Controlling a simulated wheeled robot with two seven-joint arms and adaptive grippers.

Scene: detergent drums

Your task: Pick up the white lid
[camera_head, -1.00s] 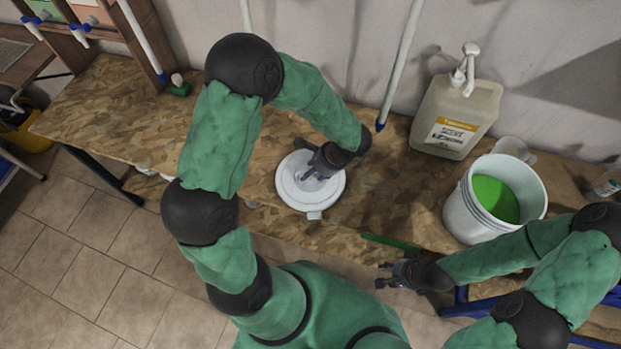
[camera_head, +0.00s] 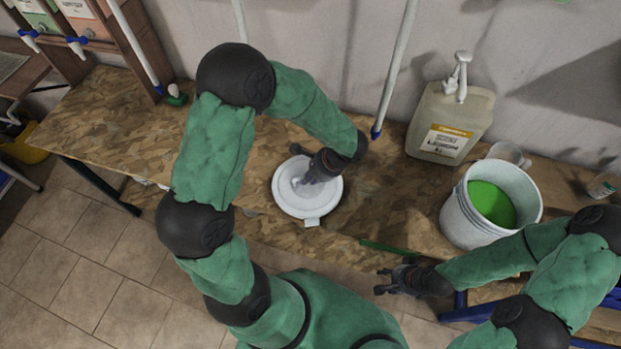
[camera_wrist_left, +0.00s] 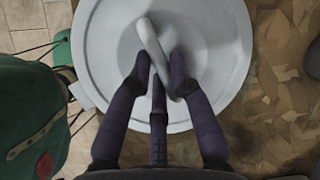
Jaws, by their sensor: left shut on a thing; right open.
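The white lid (camera_head: 308,207) is round, with a small tab on its near edge and a raised handle in its middle. It is over the wooden bench, left of the white bucket; I cannot tell whether it touches the bench. My left gripper (camera_head: 302,180) comes down on it from above. In the left wrist view the fingers (camera_wrist_left: 160,85) are shut on the handle of the lid (camera_wrist_left: 215,45). My right gripper (camera_head: 383,281) is open and empty at the bench's front edge, right of and nearer than the lid.
The white bucket (camera_head: 452,217) with green liquid stands on the bench (camera_head: 110,115) at the right. Behind it are a jug with a pump (camera_head: 447,120) and a clear cup (camera_head: 510,153). A green strip (camera_head: 390,248) lies near the front edge. The bench's left part is mostly clear.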

